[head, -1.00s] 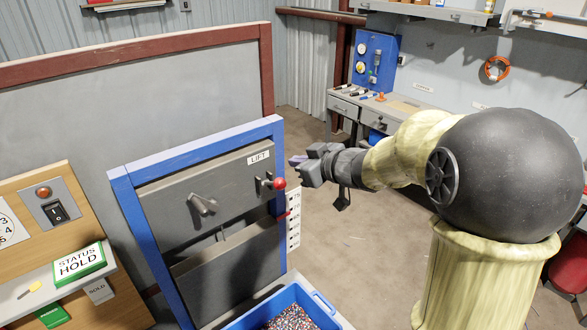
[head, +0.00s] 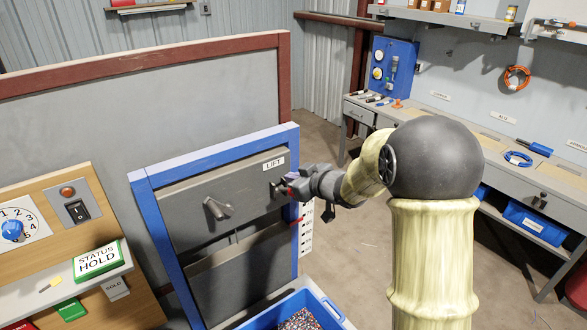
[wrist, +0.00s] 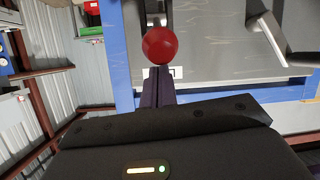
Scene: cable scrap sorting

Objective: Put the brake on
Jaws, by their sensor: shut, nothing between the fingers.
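A red ball knob (wrist: 161,47) on a short lever stands out from the grey gate panel (head: 190,190) in a blue frame. A LIFT label (head: 273,163) is above the lever. No label reading brake shows. My gripper (head: 293,208) is at the lever and mostly hides the knob in the head view. In the wrist view its dark purple fingers (wrist: 157,88) are shut together and empty, their tips just below the knob. I cannot tell whether they touch it. A grey angled handle (head: 217,207) is on the panel left of the lever; it also shows in the wrist view (wrist: 268,32).
A blue bin (head: 335,312) of coloured granules stands below the gate. A control desk with a STATUS HOLD sign (head: 98,260), a rocker switch (head: 77,211) and a blue dial (head: 13,230) is at left.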

